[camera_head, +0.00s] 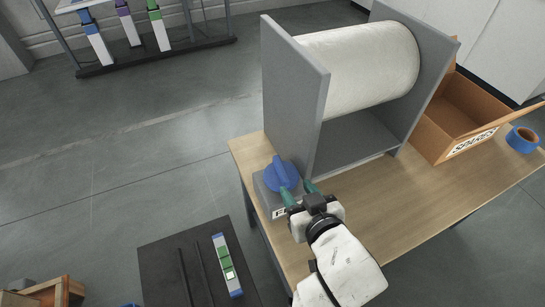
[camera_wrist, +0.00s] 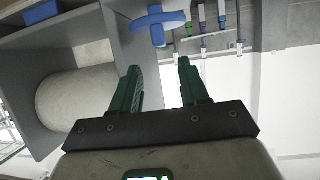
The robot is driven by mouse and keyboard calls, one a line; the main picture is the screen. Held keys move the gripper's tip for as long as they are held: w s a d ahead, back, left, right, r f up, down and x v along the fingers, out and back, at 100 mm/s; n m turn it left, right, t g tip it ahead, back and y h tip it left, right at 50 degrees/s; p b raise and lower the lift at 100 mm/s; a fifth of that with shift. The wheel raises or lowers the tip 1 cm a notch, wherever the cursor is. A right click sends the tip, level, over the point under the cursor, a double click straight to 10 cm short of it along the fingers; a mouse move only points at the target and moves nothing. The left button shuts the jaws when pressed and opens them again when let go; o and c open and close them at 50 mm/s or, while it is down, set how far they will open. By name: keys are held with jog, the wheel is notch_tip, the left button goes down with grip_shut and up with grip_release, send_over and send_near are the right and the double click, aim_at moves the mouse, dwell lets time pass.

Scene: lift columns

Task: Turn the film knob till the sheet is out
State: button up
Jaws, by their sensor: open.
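The blue knob (camera_head: 281,174) sits on a small grey box (camera_head: 268,199) at the table's left front corner. It also shows in the wrist view (camera_wrist: 157,24), past my fingertips and upside down at the top. A wide white film roll (camera_head: 362,66) lies between two grey side panels (camera_head: 293,98); it also shows in the wrist view (camera_wrist: 76,98). I cannot make out a separate sheet hanging from it. My gripper (camera_head: 297,188) is open and empty, with its green fingers close to the knob's near right side. Whether a finger touches the knob is unclear.
A cardboard box (camera_head: 462,111) labelled SPARES and a blue tape roll (camera_head: 523,139) are on the table's right. A dark board (camera_head: 172,262) with a green-and-white column lies lower left. Coloured columns (camera_head: 128,26) stand on a far rack. The table (camera_head: 419,207) is bare in front of the roll.

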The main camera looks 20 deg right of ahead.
aim_at(282, 169)
jog(key=x, duration=1.1)
jog(key=shift+r+b, duration=0.15)
jog(key=shift+b, duration=0.2)
jog(key=shift+c, duration=0.2)
grip_shut()
